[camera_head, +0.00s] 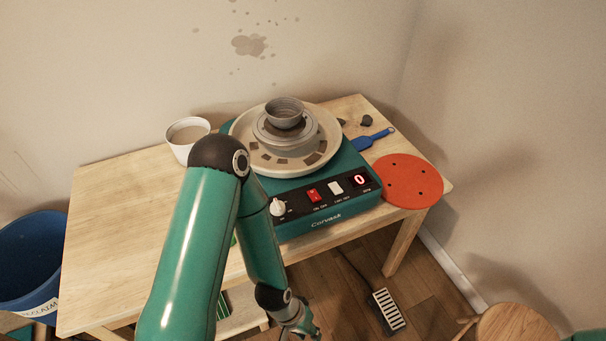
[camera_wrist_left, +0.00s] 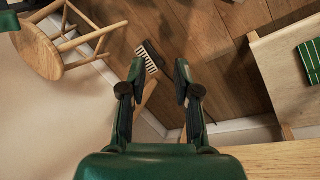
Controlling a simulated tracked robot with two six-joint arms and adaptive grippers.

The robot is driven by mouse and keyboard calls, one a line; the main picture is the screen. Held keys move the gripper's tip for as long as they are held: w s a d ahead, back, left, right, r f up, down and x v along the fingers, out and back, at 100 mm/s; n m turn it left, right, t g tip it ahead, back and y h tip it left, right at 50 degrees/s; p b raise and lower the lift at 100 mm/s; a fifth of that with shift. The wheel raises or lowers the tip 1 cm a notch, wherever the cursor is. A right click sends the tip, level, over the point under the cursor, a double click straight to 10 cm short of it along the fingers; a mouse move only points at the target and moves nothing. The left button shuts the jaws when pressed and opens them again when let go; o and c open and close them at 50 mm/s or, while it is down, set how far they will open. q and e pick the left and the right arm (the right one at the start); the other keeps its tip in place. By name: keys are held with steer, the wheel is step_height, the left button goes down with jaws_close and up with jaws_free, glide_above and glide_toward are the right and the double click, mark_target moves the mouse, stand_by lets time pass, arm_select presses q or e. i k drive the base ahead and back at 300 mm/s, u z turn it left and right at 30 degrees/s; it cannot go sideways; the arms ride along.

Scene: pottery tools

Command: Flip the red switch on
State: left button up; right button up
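The red switch (camera_head: 313,195) is on the black front panel of the teal Corvask pottery wheel (camera_head: 326,224), between a white knob (camera_head: 278,207) and a white switch (camera_head: 335,187). A red "0" display (camera_head: 360,180) is at the panel's right. My left gripper (camera_head: 300,327) hangs in front of the table, below and apart from the panel. In the left wrist view its two fingers (camera_wrist_left: 158,75) are spread with nothing between them. The switch is not visible in that view. My right gripper is not identifiable in either view.
A grey bowl (camera_head: 285,113) sits on the wheel head. A white cup (camera_head: 187,136) stands behind my left elbow. A red round bat (camera_head: 408,181) and blue tool (camera_head: 371,140) lie at right. A pedal (camera_head: 388,310), stool (camera_head: 520,326) and blue bucket (camera_head: 30,258) stand around the table.

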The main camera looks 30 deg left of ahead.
mark_target(316, 197)
steer(key=z, duration=0.45)
steer(key=k, duration=1.3)
steer(key=u, duration=0.5)
steer(key=i, duration=1)
steer(key=z, duration=0.05)
